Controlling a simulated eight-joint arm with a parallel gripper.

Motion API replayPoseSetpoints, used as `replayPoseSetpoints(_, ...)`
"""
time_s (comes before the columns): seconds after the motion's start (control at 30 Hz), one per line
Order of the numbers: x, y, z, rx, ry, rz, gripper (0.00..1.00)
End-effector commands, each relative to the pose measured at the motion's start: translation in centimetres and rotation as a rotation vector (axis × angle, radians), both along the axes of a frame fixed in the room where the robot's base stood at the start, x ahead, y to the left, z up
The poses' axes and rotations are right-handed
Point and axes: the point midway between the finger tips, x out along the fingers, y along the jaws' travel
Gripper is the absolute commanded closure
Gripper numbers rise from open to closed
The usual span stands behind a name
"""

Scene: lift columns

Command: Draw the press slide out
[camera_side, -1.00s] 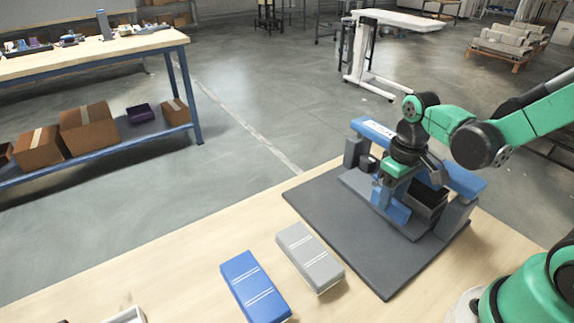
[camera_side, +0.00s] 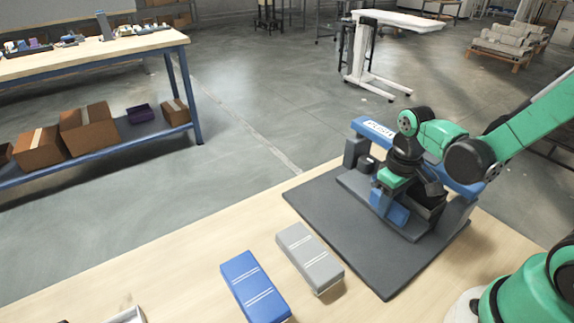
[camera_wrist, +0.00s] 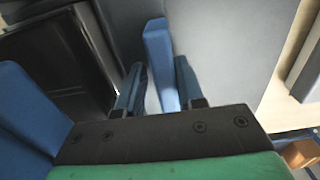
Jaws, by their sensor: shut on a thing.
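The press is a frame with a blue crossbar (camera_side: 374,131) on grey posts over a dark grey base plate (camera_side: 331,232). The press slide, a low carriage with a dark tray (camera_side: 427,204) and a blue front part (camera_side: 386,207), sits under the crossbar. My gripper (camera_side: 388,188) is low at the front of the slide, partly hidden by my wrist. In the wrist view my gripper (camera_wrist: 160,85) has its two fingers on either side of an upright blue handle (camera_wrist: 160,55) and is shut on it. The dark tray (camera_wrist: 50,55) shows at left there.
A blue box (camera_side: 254,287) and a grey box (camera_side: 309,257) lie on the wooden table (camera_side: 190,275), left of the base plate. The base plate's front area is clear. A workbench with a blue frame (camera_side: 95,60) stands farther off at left.

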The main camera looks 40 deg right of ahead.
Motion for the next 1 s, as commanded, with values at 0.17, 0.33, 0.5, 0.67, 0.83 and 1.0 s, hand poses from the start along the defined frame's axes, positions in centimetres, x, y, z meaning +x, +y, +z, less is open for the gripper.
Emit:
replayPoseSetpoints(0.17,0.1,1.0,-0.1,0.007,-0.006,0.004,1.0)
replayPoseSetpoints(0.33,0.1,2.1,-0.1,0.007,-0.007,0.004,1.0)
replayPoseSetpoints(0.5,0.1,3.3,-0.1,0.007,-0.008,0.005,1.0)
replayPoseSetpoints(0.67,0.1,4.3,-0.1,0.007,-0.008,0.004,1.0)
replayPoseSetpoints(0.83,0.1,5.5,-0.1,0.007,-0.008,0.005,1.0)
replayPoseSetpoints(1.0,0.1,6.6,-0.1,0.007,-0.008,0.004,1.0)
